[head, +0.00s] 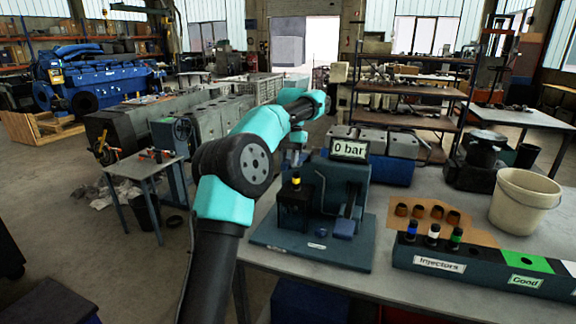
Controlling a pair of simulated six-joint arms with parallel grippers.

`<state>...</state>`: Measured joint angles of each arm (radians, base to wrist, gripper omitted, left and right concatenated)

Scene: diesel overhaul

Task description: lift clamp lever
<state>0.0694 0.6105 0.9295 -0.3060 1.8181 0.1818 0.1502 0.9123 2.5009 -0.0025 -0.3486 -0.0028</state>
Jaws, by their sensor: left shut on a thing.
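The injector tester (340,195) stands on a dark blue base plate on the bench, with a display reading "0 bar" (349,149). An injector with a yellow band (296,182) stands upright in the black clamp block (294,208) at the tester's left. My left arm reaches over from the front, and my left gripper (296,160) points down just behind and above the injector. It is shut on the clamp lever, which is small and mostly hidden here. My right gripper is out of view.
To the right, an injector rack (440,265) holds several injectors and a green "Good" section. Several copper-brown cups (427,212) lie on brown paper behind it. A cream bucket (524,200) stands at the far right. Bare bench top lies left of the rack.

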